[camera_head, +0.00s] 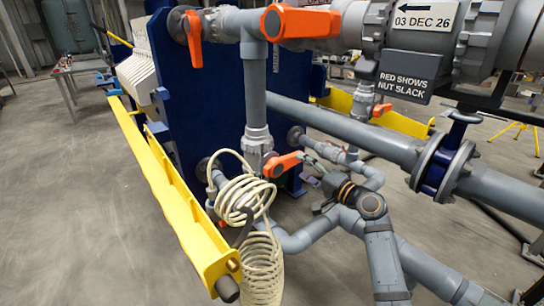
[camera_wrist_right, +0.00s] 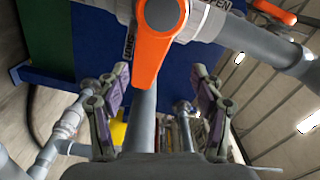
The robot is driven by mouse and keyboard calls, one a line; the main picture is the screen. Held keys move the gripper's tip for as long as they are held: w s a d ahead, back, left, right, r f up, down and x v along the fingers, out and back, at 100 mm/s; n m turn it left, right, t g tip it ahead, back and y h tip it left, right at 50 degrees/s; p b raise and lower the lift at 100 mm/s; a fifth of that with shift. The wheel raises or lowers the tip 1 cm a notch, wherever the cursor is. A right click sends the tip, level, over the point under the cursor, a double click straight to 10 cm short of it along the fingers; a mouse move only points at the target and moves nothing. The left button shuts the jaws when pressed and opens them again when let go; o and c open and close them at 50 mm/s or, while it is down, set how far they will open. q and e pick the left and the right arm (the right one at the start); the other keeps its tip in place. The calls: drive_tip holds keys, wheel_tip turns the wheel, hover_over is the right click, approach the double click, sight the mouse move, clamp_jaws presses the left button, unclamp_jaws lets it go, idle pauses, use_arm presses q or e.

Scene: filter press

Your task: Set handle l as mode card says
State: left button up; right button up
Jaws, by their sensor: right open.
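Several orange valve handles show in the head view. One (camera_head: 283,163) sits on the lower grey valve, its tip toward my right gripper (camera_head: 312,168). In the wrist view an orange handle (camera_wrist_right: 155,45), likely the same one, extends between the open fingers of my right gripper (camera_wrist_right: 160,76), with a gap on both sides. An "OPEN" mark shows beside its pivot. A second handle (camera_head: 193,40) hangs down at upper left. A third (camera_head: 300,23) lies level along the top pipe. No letter l or mode card can be made out. My left gripper is out of view.
A cream coiled hose (camera_head: 240,200) hangs just left of the lower valve. Grey pipes (camera_head: 350,130) cross behind and right of my arm. A yellow rail (camera_head: 160,185) runs along the left. Signs (camera_head: 408,85) hang at upper right. Open floor lies at left.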

sight(292, 163)
drive_tip(key=w+a+m, duration=0.1)
drive_tip(key=w, duration=0.1)
drive_tip(key=w+a+f+m+b, duration=0.1)
drive_tip(key=w+a+m+b, duration=0.1)
drive_tip(key=w, duration=0.1)
drive_tip(key=shift+w+a+f, duration=0.35)
drive_tip(key=shift+f, duration=0.05)
drive_tip(key=shift+w+a+r, duration=0.2)
drive_tip(key=shift+w+a, duration=0.1)
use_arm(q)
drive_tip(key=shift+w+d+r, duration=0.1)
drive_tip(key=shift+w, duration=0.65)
use_arm(e)
drive_tip(key=shift+c, duration=0.3)
